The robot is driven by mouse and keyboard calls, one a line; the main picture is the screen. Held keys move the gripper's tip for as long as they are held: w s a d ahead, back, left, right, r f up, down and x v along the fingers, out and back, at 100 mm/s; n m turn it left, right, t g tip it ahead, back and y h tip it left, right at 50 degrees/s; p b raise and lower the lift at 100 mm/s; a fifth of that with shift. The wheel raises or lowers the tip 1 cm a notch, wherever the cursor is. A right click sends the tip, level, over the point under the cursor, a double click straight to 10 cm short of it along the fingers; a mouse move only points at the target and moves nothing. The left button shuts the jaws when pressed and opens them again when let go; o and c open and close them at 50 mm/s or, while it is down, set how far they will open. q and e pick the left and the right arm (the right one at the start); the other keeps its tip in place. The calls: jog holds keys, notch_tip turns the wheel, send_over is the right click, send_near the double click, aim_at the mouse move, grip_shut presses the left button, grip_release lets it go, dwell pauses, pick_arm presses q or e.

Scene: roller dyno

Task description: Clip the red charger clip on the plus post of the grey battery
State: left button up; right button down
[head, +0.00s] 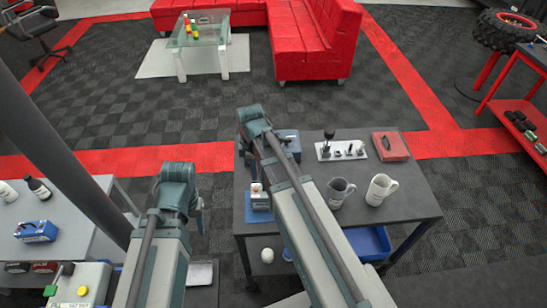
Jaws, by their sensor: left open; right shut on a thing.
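My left gripper (198,217) hangs below its wrist at the left of the black table. It is open, and its fingertips are mostly hidden by my arm. My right gripper (243,150) is at the far left edge of the black table, under its wrist. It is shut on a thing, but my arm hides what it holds. I cannot make out the red charger clip. I cannot pick out the grey battery or its plus post for certain. A blue box (288,140) is partly hidden behind my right arm.
The black table (415,200) holds two mugs, a small blue stand (258,203), a white tray (341,150) and a red box (390,146).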

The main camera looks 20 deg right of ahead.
aim_at(256, 188)
jog(key=shift+s+a+r, duration=0.1)
jog(key=shift+s+r, duration=0.05)
jog(key=shift+s, duration=0.05)
jog(key=shift+f+b, duration=0.3)
notch_tip(256, 188, down, 6)
jog(key=b, duration=0.6)
jog(key=shift+f+b, duration=0.75)
jog(key=shift+f, duration=0.05)
dwell(1.7)
dwell(0.4)
jog(key=c, duration=0.6)
grip_release()
jog(key=shift+r, duration=0.1)
